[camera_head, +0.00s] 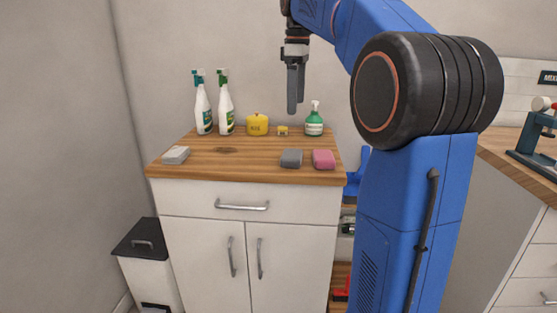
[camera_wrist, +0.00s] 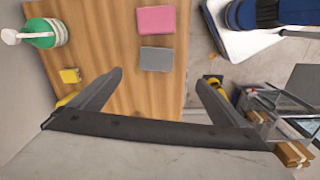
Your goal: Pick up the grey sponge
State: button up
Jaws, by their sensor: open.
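The dark grey sponge (camera_head: 291,158) lies flat on the wooden counter top (camera_head: 225,165), near its front edge and just left of a pink sponge (camera_head: 323,159). In the wrist view the grey sponge (camera_wrist: 156,59) lies beyond the fingertips, between their lines, with the pink sponge (camera_wrist: 156,19) above it. My gripper (camera_head: 292,112) hangs above the counter, fingers down, well clear of the sponge. In the wrist view my gripper (camera_wrist: 160,76) has its two fingers wide apart with nothing between them. A paler grey block (camera_head: 176,155) lies at the counter's left front.
Along the back stand two spray bottles (camera_head: 203,108) (camera_head: 225,108), a yellow pot (camera_head: 257,125), a small yellow object (camera_head: 283,131) and a green pump bottle (camera_head: 314,122). A black-lidded bin (camera_head: 140,240) stands left of the cabinet. The middle front of the counter is clear.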

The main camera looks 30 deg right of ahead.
aim_at(292, 153)
jog(key=shift+n, duration=0.4)
jog(key=f, duration=0.5)
jog(key=w+f, duration=0.1)
jog(key=f, duration=1)
jog(key=shift+w+f, duration=0.3)
jog(key=c, duration=1.1)
